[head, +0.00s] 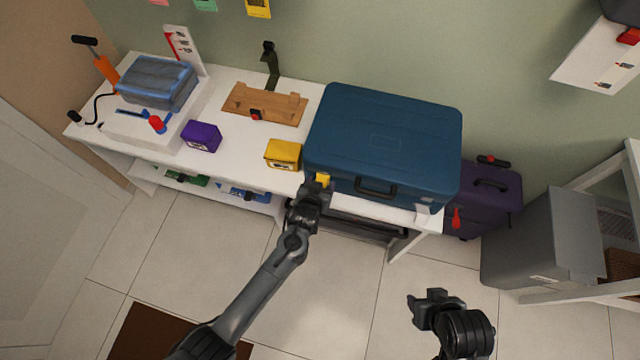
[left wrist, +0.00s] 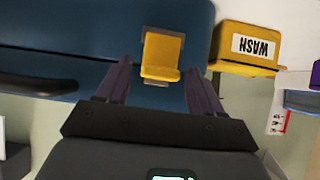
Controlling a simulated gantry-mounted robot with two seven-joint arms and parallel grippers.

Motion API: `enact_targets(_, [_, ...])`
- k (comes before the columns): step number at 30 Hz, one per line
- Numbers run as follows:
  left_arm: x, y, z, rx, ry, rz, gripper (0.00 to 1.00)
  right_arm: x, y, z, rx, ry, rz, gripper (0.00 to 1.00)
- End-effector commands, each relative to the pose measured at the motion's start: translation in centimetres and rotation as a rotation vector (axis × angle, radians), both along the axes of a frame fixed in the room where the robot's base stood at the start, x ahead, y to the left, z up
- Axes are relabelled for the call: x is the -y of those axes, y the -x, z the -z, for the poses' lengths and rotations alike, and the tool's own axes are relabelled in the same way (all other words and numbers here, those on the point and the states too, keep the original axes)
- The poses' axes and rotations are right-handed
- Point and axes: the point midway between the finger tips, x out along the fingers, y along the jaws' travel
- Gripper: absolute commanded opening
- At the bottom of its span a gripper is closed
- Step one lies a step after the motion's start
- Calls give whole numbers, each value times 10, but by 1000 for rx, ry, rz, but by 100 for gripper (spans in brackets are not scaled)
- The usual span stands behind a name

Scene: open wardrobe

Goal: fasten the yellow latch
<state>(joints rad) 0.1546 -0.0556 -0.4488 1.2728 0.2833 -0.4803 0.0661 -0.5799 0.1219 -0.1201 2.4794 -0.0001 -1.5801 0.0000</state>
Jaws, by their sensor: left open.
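A blue suitcase (head: 385,135) lies closed-looking on the white table, its dark handle (head: 375,187) facing the front. The yellow latch (head: 322,179) is on the suitcase's front side near its left end. It also shows in the left wrist view (left wrist: 163,52) as a yellow plate with a projecting lower lip. I cannot tell whether it is fastened. My left gripper (head: 311,186) is right at the latch; in the left wrist view its open fingers (left wrist: 160,88) stand on either side, just short of it, with nothing between them. My right gripper (head: 426,299) hangs in front of the table, away from the suitcase.
A yellow box (head: 283,154) marked WASH stands just left of the suitcase. A purple box (head: 201,137), a wooden board (head: 264,104) and a grey-blue bin (head: 158,84) are further left. A purple case (head: 485,199) and a grey box (head: 553,240) stand right. The floor in front is mostly clear.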

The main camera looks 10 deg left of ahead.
Motion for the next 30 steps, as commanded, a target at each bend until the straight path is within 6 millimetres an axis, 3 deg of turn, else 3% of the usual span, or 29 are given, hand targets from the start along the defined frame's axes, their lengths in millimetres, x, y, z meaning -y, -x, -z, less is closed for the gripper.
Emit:
enact_targets(8, [-1,7,-6,1,0,0,67,-1,0,-3,0,-7,4,46])
enact_targets(22, [-9,67,-46,-1,0,1,67,-1,0,-19,-1,-4,3,46])
enact_targets(30, [-11,86,-60,-1,0,1,67,1,0,-22,1,4,-2,46])
